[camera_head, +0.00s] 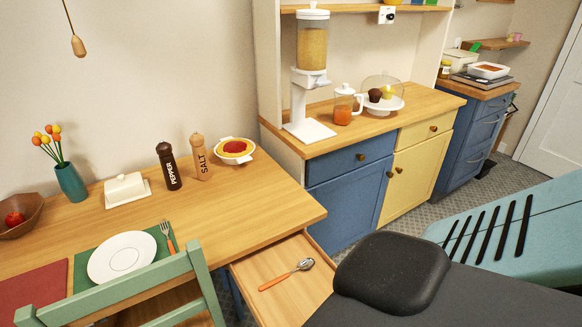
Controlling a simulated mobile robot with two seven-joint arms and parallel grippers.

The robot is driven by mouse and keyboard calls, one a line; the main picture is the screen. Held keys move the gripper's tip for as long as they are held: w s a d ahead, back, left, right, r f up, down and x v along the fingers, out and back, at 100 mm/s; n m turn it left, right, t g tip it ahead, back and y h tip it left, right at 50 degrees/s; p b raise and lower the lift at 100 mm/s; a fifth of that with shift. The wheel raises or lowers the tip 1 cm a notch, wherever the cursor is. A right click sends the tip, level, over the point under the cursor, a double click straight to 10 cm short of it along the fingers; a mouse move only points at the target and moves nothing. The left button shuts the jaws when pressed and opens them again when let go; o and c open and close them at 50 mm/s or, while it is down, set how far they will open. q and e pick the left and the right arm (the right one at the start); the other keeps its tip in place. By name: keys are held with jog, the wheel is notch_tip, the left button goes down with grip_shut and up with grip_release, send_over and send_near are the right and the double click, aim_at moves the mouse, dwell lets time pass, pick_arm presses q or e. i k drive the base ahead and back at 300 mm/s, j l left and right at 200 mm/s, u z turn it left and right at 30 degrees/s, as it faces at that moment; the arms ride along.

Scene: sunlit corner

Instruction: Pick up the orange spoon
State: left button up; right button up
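The orange spoon (288,274) has an orange handle and a silver metal bowl. It lies in an open, shallow wooden drawer (260,268) that is pulled out from the dining table, with its bowl towards the right and its handle towards the left. Nothing covers the spoon. Neither of my grippers shows in the head view.
The wooden table (240,215) carries a white plate (122,257), a fork (167,237), pepper (168,166) and salt (200,157) mills and a pie (235,149). A green chair (130,292) stands left of the drawer. A blue and yellow cabinet (345,195) stands behind.

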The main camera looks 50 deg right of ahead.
aim_at(304, 264)
jog(key=z, duration=2.05)
jog(key=i+j, duration=0.1)
jog(key=j, duration=0.2)
jog(key=i+j, duration=0.1)
jog(key=j, duration=0.25)
jog(key=i+j, duration=0.1)
jog(key=j, duration=0.2)
